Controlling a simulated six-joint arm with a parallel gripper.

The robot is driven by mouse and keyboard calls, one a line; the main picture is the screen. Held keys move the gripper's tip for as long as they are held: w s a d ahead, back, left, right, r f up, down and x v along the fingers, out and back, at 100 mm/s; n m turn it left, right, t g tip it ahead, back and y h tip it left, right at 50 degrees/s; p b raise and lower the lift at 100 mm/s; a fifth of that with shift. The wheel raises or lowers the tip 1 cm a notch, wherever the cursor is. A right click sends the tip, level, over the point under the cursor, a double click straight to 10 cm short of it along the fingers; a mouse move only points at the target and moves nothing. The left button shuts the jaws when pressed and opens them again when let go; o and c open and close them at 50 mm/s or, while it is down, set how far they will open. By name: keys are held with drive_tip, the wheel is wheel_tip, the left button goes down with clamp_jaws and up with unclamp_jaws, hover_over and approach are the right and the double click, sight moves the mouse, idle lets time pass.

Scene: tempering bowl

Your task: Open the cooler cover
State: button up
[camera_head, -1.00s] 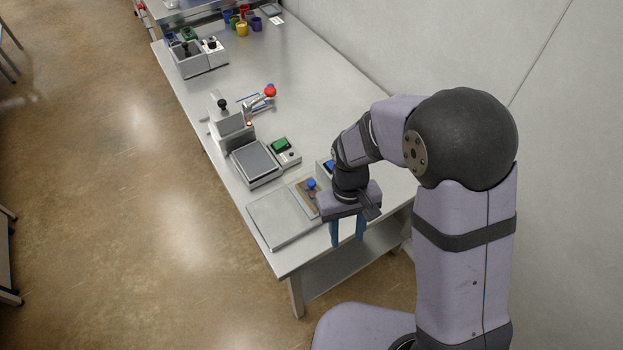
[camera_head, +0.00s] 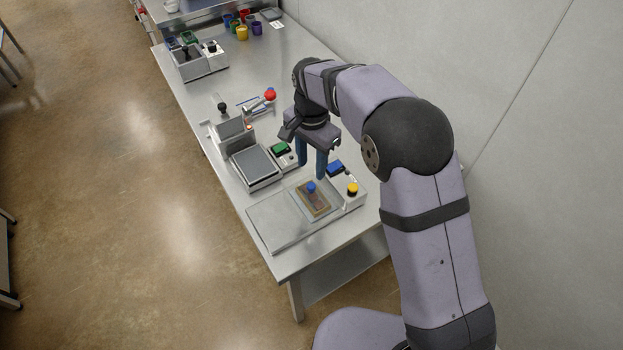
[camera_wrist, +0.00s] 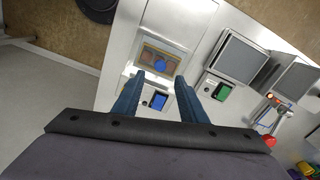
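A low flat metal unit (camera_head: 275,222) stands at the near end of the table. I take it to be the cooler, though nothing labels it. Its right part has a glassy framed panel (camera_head: 321,210) with a blue knob (camera_head: 311,187) and brown beneath; this seems to be the cover and looks closed. The wrist view also shows the blue knob (camera_wrist: 159,66). My gripper (camera_head: 312,170) is open and empty, fingers down, above and beyond the panel.
A second unit with a dark grey top (camera_head: 255,165) and green display (camera_head: 281,148) stands left of my gripper. Beyond are a red-ball lever (camera_head: 270,95), grey bins (camera_head: 190,62) and several coloured cups (camera_head: 242,33). A wall bounds the right.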

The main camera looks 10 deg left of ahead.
sight(312, 185)
drive_tip(key=shift+f+p, duration=1.35)
drive_tip(key=shift+f, duration=2.35)
drive_tip(key=shift+c, duration=0.5)
